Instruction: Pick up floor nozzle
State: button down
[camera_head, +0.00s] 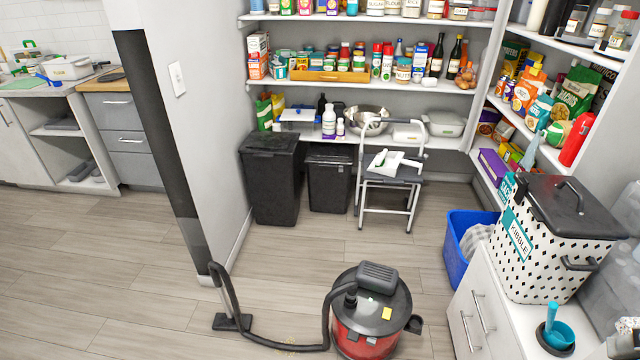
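The floor nozzle (232,322) is a flat black piece on the wood floor at the bottom left of centre. A grey wand rises from it, and its upper end is close to the end of the dividing wall; I cannot tell whether they touch. A black hose (283,345) runs from the wand's top down along the floor to a red canister vacuum (367,335) with a black lid. My gripper is not in view.
A dark-edged wall (160,140) stands just behind the wand. Black bins (271,178), a step stool (390,185) and a blue tub (470,245) stand farther back. A white cabinet with a kibble container (545,250) is at right. Floor left of the nozzle is clear.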

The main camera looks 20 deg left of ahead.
aim_at(223, 321)
jog(key=j+u, duration=0.15)
jog(key=u, duration=1.2)
jog(key=i+j+u, duration=0.15)
jog(key=i, duration=0.5)
jog(key=k+j, duration=0.1)
jog(key=k, duration=0.2)
jog(key=k+j, duration=0.1)
jog(key=k, duration=0.2)
